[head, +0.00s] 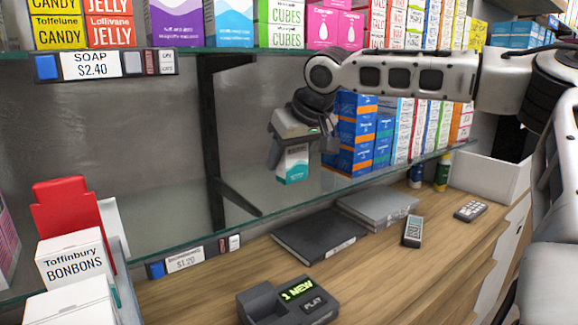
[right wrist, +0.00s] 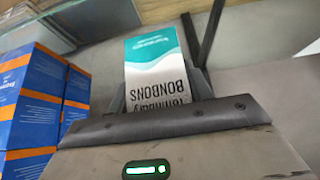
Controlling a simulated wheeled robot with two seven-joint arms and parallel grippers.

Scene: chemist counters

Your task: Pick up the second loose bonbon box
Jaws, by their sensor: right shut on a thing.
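My right gripper (head: 301,147) is shut on a white and teal bonbon box (head: 293,166), held above the glass shelf in the head view. In the right wrist view the same bonbon box (right wrist: 158,75) sits between the fingers, its "Toffinbury BONBONS" label upside down. A white bonbon box (head: 75,260) stands at the lower left in the head view, in front of a red display piece (head: 68,215). Another white box (head: 70,305) is cut off by the bottom edge. My left gripper is not in view.
Blue and orange boxes (head: 355,133) stand on the glass shelf (head: 250,205) just right of the gripper. An upper shelf with boxes runs above. Below are a wooden counter (head: 200,290), a dark folder (head: 318,235) and a card terminal (head: 290,300). The shelf's left-middle is bare.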

